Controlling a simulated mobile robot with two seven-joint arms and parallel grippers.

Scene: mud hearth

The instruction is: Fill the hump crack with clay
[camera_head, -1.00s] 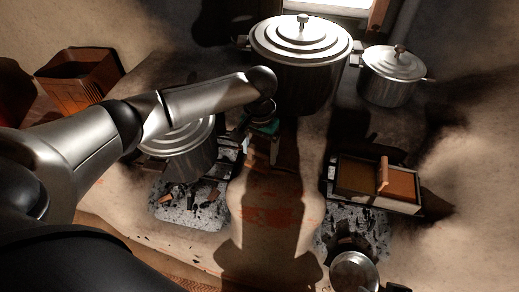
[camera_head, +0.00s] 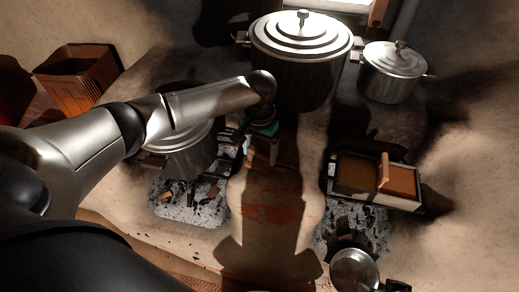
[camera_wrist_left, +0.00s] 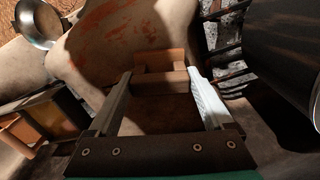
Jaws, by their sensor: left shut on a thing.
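The hump (camera_head: 283,240) is the pale clay ridge between the two ash-filled fire openings, with reddish smears (camera_head: 270,214) across it. It also shows in the wrist view (camera_wrist_left: 105,45). My left gripper (camera_head: 265,150) is over the back part of the hump. In the wrist view my left gripper (camera_wrist_left: 160,84) is shut on a brown block-like tool (camera_wrist_left: 160,60) with a flat orange-brown end. I cannot tell whether the tool touches the hump. Shadow and the tool obscure the crack. A two-part tray (camera_head: 376,205) holds dark brown and orange-brown material, with an upright orange-brown piece (camera_head: 384,172).
A lidded pot (camera_head: 188,160) stands left of the hump, beside my left forearm. A large pot (camera_head: 300,70) and a smaller one (camera_head: 392,75) stand behind. A small pan (camera_head: 353,270) sits front right. A brown bin (camera_head: 78,75) is at left.

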